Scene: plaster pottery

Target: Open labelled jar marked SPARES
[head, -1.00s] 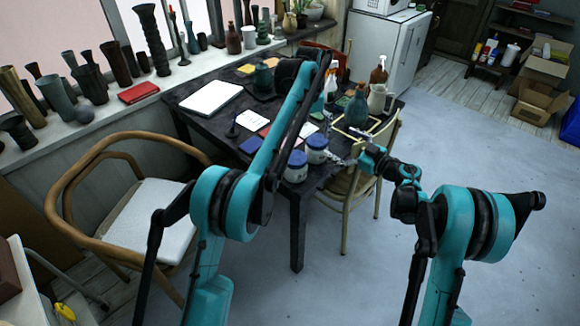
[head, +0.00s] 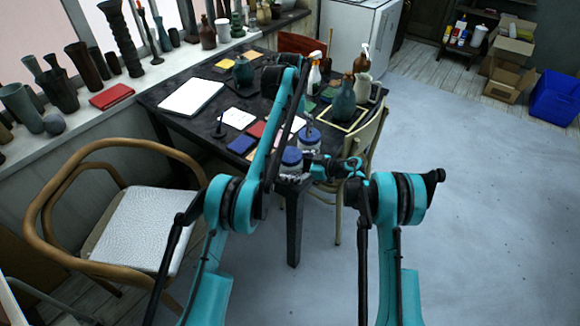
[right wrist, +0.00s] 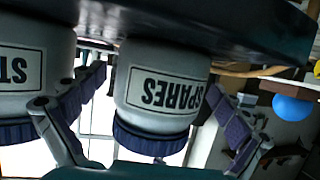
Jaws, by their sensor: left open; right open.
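The SPARES jar (right wrist: 163,90), pale with a dark blue lid (right wrist: 150,141), appears upside down in the right wrist view. It appears to be the nearer jar (head: 291,160) at the table's front corner in the head view. My right gripper (right wrist: 150,135) is open, with one finger on each side of the jar near its lid; contact cannot be told. In the head view my right gripper (head: 311,167) is beside this jar. My left gripper (head: 308,122) is small and partly hidden, apparently above the farther jar's lid. The SPARES lid is on.
The second jar, labelled "ST..." (right wrist: 20,80), stands close beside SPARES. The dark table (head: 180,122) also carries a white tablet-like slab (head: 191,97), cards, bottles and a green vase (head: 344,104). A wooden chair (head: 372,140) stands close to the right arm.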

